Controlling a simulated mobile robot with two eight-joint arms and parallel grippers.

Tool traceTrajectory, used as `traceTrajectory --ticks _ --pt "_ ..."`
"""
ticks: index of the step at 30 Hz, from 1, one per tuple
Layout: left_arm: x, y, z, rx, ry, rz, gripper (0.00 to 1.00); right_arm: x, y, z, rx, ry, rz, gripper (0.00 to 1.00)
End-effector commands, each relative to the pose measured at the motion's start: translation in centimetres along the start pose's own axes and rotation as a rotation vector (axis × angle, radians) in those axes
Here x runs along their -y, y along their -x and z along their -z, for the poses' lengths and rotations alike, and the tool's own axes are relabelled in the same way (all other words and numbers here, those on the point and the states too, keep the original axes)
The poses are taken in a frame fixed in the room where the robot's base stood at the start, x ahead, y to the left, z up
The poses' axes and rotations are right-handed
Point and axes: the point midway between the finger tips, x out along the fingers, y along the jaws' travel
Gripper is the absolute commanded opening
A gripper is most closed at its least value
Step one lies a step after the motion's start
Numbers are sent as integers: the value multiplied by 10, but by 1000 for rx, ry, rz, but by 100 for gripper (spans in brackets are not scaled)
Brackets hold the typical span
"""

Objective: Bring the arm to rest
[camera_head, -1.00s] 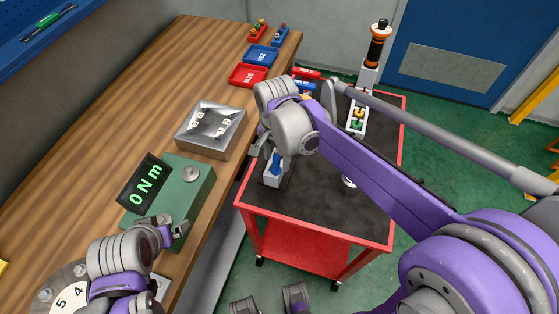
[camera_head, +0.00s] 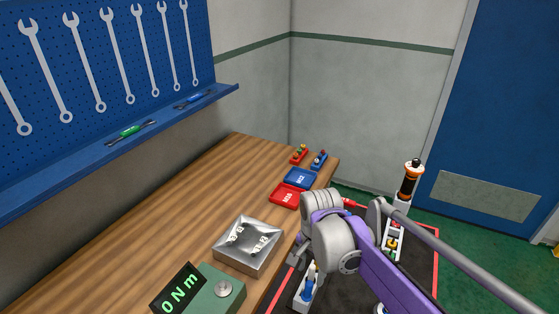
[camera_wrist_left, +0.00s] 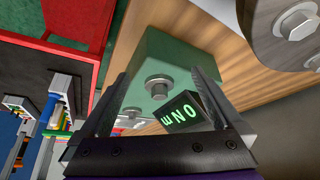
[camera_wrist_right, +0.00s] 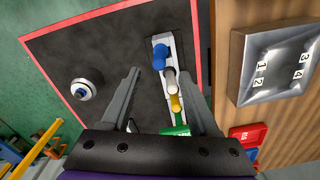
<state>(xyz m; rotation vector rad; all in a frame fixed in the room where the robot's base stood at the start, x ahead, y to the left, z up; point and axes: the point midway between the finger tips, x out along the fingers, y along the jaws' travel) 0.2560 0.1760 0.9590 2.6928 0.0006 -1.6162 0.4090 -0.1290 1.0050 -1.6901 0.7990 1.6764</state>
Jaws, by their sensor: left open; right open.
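My right arm reaches in from the right in the head view, with its gripper (camera_head: 297,250) above the left edge of the cart. In the right wrist view my right gripper (camera_wrist_right: 166,68) is open, with a narrow white holder (camera_wrist_right: 158,40) showing between and beyond its fingers. The holder carries blue, white, yellow and green pieces, and nothing is held. My left gripper (camera_wrist_left: 165,95) shows only in the left wrist view. It is open and empty, facing the green tester (camera_wrist_left: 160,55) with its bolt and lit display (camera_wrist_left: 185,112).
The cart (camera_wrist_right: 115,30) has a dark top with red edges. The wooden bench (camera_head: 185,240) bears the green tester (camera_head: 222,303), a metal block (camera_head: 247,262), a red tray (camera_head: 285,194) and a blue tray (camera_head: 300,179). A black and orange tool (camera_head: 410,180) stands upright on the cart.

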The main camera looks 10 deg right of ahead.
Motion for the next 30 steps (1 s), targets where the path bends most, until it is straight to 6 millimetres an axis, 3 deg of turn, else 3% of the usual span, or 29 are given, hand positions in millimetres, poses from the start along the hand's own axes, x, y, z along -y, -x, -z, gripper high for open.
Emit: traceTrajectory --ticks 5,11,19,24,30 --pt "0 0 0 -1 -1 0 100 -16 2 -5 -24 74 33 61" --pt "0 0 1 -1 -1 0 100 -67 -1 -23 -135 342 131 61" --pt "0 0 1 -1 -1 0 100 -128 -27 -49 -344 717 205 61" --pt "0 0 1 -1 -1 0 100 -146 -40 -57 -429 846 210 61" --pt "0 0 1 -1 -1 0 100 -150 -43 -58 -452 883 209 61"
